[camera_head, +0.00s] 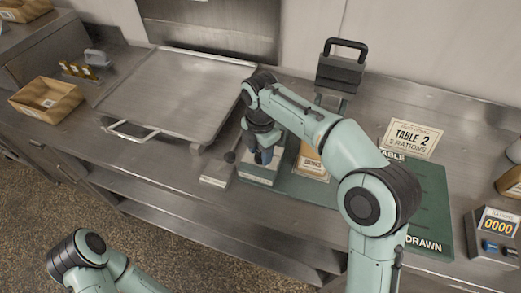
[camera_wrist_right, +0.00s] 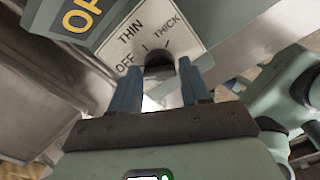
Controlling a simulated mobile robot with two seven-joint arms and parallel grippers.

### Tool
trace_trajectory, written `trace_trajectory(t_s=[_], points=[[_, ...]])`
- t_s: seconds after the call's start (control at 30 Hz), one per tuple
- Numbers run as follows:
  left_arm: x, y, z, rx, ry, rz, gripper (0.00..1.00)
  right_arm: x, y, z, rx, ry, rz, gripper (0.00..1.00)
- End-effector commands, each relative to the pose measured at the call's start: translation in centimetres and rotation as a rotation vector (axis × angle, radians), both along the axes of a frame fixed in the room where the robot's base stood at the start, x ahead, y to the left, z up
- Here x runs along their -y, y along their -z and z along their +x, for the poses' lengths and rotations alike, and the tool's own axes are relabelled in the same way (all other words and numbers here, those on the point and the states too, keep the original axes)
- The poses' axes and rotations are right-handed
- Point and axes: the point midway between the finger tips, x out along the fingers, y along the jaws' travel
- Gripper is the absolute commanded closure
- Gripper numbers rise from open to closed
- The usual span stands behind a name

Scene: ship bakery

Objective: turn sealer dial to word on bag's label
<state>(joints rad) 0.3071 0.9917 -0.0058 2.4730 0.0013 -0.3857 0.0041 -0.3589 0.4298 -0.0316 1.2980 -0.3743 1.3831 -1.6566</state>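The sealer's dial (camera_wrist_right: 159,62) is a dark knob on a pale plate (camera_wrist_right: 150,38) marked OFF, THIN and THICK in the right wrist view. My right gripper (camera_wrist_right: 160,78) is open, its two blue fingers on either side of the dial; contact and the dial's exact setting cannot be told. In the head view the right gripper (camera_head: 264,155) hangs over the teal sealer body (camera_head: 258,180) and hides the dial. A tan bag with a pale label (camera_head: 313,160) lies just right of it; the label's word is too small to read. My left gripper is out of view.
A black-handled device (camera_head: 341,72) stands behind the bag. A large metal tray (camera_head: 178,95) and a cardboard box (camera_head: 47,100) are left.

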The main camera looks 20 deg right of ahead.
Motion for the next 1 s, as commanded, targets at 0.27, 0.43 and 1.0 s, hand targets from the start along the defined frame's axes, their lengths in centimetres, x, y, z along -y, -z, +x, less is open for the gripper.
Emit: trace_trajectory(t_s=[0.27, 0.43, 1.0], points=[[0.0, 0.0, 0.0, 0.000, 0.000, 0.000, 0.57, 0.0, 0.0, 0.0, 0.000, 0.002, 0.000, 0.92], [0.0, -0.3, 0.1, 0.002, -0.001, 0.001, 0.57, 0.0, -0.1, 0.0, -0.001, 0.032, 0.000, 0.92], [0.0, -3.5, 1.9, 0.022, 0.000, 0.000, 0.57, 0.0, -0.3, 0.1, 0.001, 0.460, -0.002, 0.92]])
